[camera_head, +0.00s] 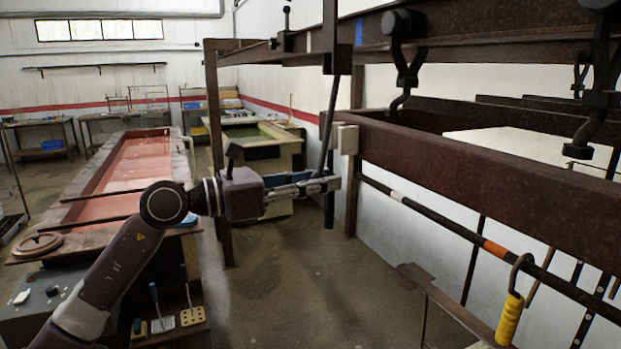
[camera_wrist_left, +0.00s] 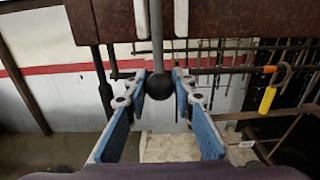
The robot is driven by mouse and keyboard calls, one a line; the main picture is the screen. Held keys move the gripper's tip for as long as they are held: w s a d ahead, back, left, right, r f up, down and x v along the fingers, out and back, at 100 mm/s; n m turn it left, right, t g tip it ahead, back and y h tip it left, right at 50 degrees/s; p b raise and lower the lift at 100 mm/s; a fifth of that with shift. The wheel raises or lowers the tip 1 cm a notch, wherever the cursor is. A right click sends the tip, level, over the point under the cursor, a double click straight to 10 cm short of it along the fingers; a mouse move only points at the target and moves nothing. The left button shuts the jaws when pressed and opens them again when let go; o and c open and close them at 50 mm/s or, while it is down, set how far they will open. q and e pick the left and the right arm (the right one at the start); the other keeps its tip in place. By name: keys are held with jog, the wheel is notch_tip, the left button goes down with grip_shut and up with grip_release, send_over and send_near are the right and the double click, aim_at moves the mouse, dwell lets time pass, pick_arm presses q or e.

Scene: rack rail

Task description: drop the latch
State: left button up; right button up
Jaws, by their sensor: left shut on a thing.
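A thin grey rod (camera_head: 329,125) hangs down from a dark bracket on the overhead rail. Its black ball end (camera_wrist_left: 158,86) shows in the left wrist view. My left gripper (camera_head: 325,184) is at the rod's lower end. In the left wrist view, its blue-padded fingers (camera_wrist_left: 160,80) close on either side of the ball. I cannot tell from its shape alone whether this rod is the latch. My right gripper is not in view.
A rusty beam (camera_head: 470,185) with pale blocks (camera_head: 346,138) at its end runs just right of the gripper. Black hooks (camera_head: 404,60) hang from the upper rail (camera_head: 460,30). A yellow-handled hook (camera_head: 510,318) hangs on a dark bar. A long red-topped table (camera_head: 135,160) stands left.

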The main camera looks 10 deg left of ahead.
pick_arm(q)
jog(key=shift+p+x, duration=0.5)
jog(key=shift+x, duration=1.5)
jog(key=shift+c, duration=0.2)
jog(key=o, duration=1)
jog(key=shift+d+f, duration=0.1)
jog(key=shift+f, duration=0.05)
jog(key=b+v, duration=0.3)
jog(key=v, duration=0.3)
jog(key=shift+w+f, duration=0.1)
jog(key=shift+f, duration=0.1)
jog(key=shift+s+a+r, duration=0.2)
jog(key=shift+s+a, duration=0.2)
jog(key=shift+a, duration=0.05)
